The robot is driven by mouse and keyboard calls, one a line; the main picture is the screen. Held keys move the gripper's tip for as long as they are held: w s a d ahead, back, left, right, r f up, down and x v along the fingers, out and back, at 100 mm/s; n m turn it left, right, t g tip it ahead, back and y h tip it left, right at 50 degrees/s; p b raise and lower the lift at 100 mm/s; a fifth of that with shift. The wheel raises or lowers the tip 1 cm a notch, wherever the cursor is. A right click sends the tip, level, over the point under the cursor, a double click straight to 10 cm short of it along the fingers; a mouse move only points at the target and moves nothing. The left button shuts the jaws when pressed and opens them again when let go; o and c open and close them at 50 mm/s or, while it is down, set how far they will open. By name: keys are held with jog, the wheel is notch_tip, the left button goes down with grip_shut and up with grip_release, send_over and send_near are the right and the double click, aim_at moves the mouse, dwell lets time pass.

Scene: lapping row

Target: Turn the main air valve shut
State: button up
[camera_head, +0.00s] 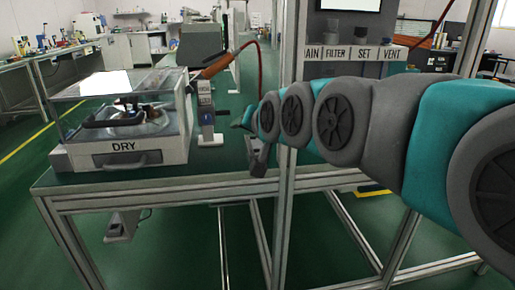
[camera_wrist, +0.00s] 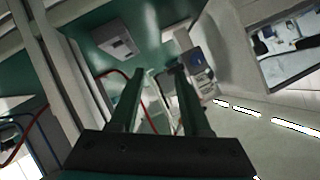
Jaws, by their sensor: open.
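The main air valve itself cannot be made out in either view. A label strip (camera_head: 364,53) at the back right reads "AIN", FILTER, SET and VENT; the start of its first word is hidden by an upright metal post (camera_head: 288,80). My arm reaches in from the right in the head view and covers what lies below the strip. My gripper shows in the wrist view (camera_wrist: 157,72) as two dark green fingers, apart, with nothing held between them. In the head view the far end of my arm is by the post, above the bench, and its fingers are not clear.
A clear-covered box marked DRY (camera_head: 124,157) stands on the green bench (camera_head: 180,184) at left. A grey stand (camera_head: 207,105) with an orange-handled tool (camera_head: 216,66) on a red hose is beside it. A red hose (camera_wrist: 30,138) also shows in the wrist view.

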jog(key=shift+n+g+h, duration=0.3)
jog(key=shift+g+h, duration=0.1)
jog(key=shift+h, duration=0.2)
jog(key=shift+s+d+f, duration=0.55)
jog(key=shift+d+f, duration=0.15)
jog(key=shift+f, duration=0.15)
jog(key=shift+s+d+f, duration=0.5)
jog(key=shift+d+f, duration=0.2)
jog(key=shift+f, duration=0.15)
